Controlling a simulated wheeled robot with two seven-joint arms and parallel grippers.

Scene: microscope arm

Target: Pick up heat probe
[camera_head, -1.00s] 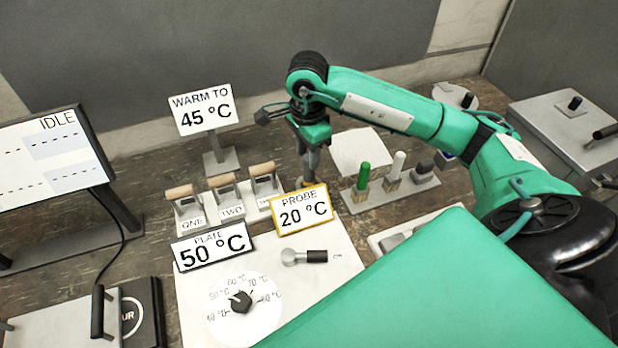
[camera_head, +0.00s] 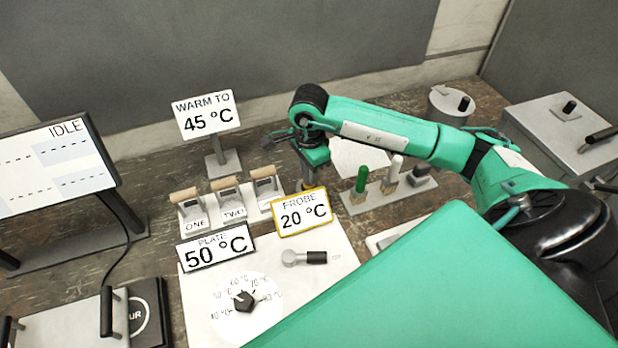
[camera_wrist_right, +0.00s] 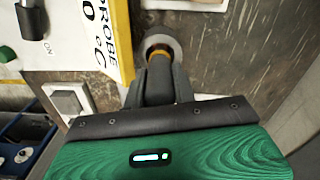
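The heat probe (camera_wrist_right: 160,75) has a dark handle with an orange-yellow band at its far end. It points at a round grey holder (camera_wrist_right: 168,42) in the right wrist view. My right gripper (camera_wrist_right: 159,85) has a finger on each side of the handle, with no clear gap, so it looks shut on it. In the head view this gripper (camera_head: 312,170) points down behind the yellow-framed PROBE 20 °C sign (camera_head: 302,211), which hides the lower part of the probe. My left gripper is not in view.
The PLATE 50 °C sign (camera_head: 216,246), a dial (camera_head: 244,300) and a lever switch (camera_head: 305,257) are close in front. The numbered clamps (camera_head: 228,200) stand left of the gripper, a rack with green and white tools (camera_head: 385,195) right. A WARM TO 45 °C sign (camera_head: 206,115) stands behind.

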